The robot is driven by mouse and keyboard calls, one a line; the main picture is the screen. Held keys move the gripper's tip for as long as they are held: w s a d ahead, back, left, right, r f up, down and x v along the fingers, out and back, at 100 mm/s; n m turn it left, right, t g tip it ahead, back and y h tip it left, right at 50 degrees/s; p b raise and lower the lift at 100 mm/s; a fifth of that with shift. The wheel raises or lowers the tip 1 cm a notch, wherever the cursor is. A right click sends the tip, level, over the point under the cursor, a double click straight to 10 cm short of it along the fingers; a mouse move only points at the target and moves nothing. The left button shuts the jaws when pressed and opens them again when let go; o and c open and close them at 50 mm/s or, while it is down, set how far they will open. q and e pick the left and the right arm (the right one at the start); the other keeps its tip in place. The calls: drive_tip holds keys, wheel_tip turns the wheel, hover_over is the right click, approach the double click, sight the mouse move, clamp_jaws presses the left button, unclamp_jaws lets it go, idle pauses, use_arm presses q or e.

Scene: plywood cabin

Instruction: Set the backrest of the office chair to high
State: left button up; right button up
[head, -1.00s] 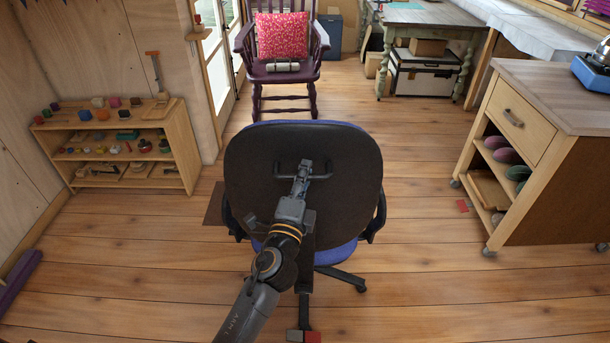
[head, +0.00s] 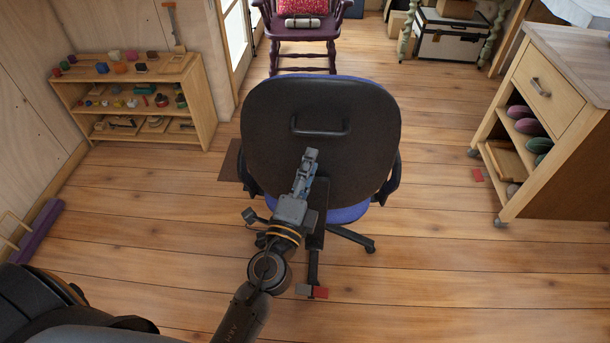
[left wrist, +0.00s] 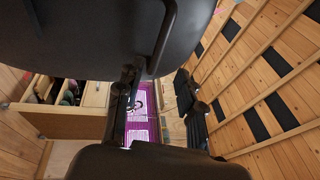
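The office chair (head: 345,210) stands with the dark back of its backrest (head: 365,110) facing me in the head view; a strip of blue shows low behind it. A black bar handle (head: 321,134) is fixed to the backrest. The handle also shows close by at the top of the left wrist view (left wrist: 166,40). My left gripper (head: 309,160) is below the handle, over the lower backrest, and looks apart from it. In the left wrist view its fingers (left wrist: 160,85) stand apart with nothing visible between them. My right gripper is out of view.
A low shelf with small colourful items (head: 135,95) stands at the left wall. A wooden cabinet (head: 560,110) is at right and a purple chair (head: 300,45) stands behind the office chair.

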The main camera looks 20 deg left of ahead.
use_arm(q)
drive_tip(key=shift+s+f, duration=0.2)
drive_tip(key=shift+s, duration=1.1)
drive_tip(key=shift+f, duration=0.1)
wheel_tip(320, 180, down, 23)
drive_tip(key=s+n+g, duration=0.1)
drive_tip(key=n+g, duration=0.2)
drive_tip(key=g, duration=0.3)
drive_tip(key=s+a+f+n+g, duration=0.15)
drive_tip(key=s+f, duration=0.25)
drive_tip(key=f, duration=0.5)
drive_tip(key=s+f+n+g, duration=0.25)
drive_tip(key=s+f, duration=0.25)
drive_tip(key=f, duration=0.3)
drive_tip(key=s+a+f+n+g, duration=0.2)
drive_tip(key=s+f, duration=0.4)
drive_tip(key=s, duration=0.3)
drive_tip(key=s+a+f+n+g, duration=0.2)
drive_tip(key=s+f, duration=0.4)
drive_tip(key=s, duration=0.4)
drive_tip(key=s+a+f+n+g, duration=0.2)
drive_tip(key=s+f+n+g, duration=0.2)
drive_tip(key=s+f, duration=0.3)
drive_tip(key=s+g, duration=0.1)
drive_tip(key=s, duration=0.2)
drive_tip(key=shift+s+n+h, duration=0.15)
drive_tip(key=shift+n+h, duration=0.15)
drive_tip(key=shift+h, duration=0.1)
drive_tip(key=shift+f, duration=0.1)
